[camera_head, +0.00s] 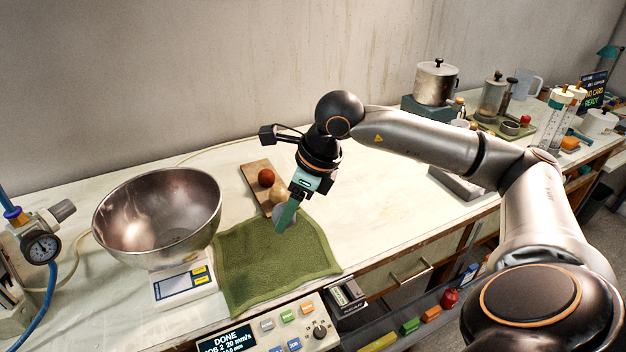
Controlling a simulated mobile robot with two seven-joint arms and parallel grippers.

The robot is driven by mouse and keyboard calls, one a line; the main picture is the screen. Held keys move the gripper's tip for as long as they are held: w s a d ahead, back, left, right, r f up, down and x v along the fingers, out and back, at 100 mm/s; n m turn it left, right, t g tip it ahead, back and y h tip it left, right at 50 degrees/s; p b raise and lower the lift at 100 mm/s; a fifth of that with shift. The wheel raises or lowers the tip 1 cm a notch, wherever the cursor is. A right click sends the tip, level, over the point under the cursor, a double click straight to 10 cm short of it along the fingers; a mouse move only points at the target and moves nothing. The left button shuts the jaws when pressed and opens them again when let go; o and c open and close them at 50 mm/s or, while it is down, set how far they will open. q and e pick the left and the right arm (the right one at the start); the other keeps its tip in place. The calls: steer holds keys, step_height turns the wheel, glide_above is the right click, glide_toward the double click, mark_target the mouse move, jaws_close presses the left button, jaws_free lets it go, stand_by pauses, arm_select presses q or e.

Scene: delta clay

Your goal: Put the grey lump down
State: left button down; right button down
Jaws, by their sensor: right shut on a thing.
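My right gripper (287,213) reaches down over the back edge of the green cloth (265,263), close to the front end of a wooden board (256,181). It is shut on the grey lump (279,212), which shows beside and partly behind its green finger. I cannot tell whether the lump touches the board or cloth or hangs just above them. My left gripper is not in view.
A large metal bowl (160,215) sits on a white scale (184,287) at left. A control panel (275,330) stands at the front edge. A pot (436,82) and jars stand at the back right. The tabletop between the board and the grey slab (457,184) is mostly clear.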

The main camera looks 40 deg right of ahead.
steer(key=shift+d+r+m+h, duration=0.15)
steer(key=shift+d+m+h, duration=0.25)
steer(key=shift+m, duration=0.5)
steer(key=d+r+m+h+b, duration=0.1)
steer(key=d+r+m+h, duration=0.35)
steer(key=m, duration=0.85)
steer(key=shift+g, duration=0.3)
steer(key=w+d+f+p, duration=0.1)
steer(key=w+d+f, duration=0.9)
steer(key=shift+w+d+f+p, duration=0.1)
steer(key=shift+d+p, duration=0.2)
steer(key=shift+p, duration=0.05)
steer(key=shift+w+d+f, duration=0.25)
steer(key=shift+f, duration=0.25)
steer(key=shift+f+p, duration=0.35)
steer(key=shift+f, duration=1.15)
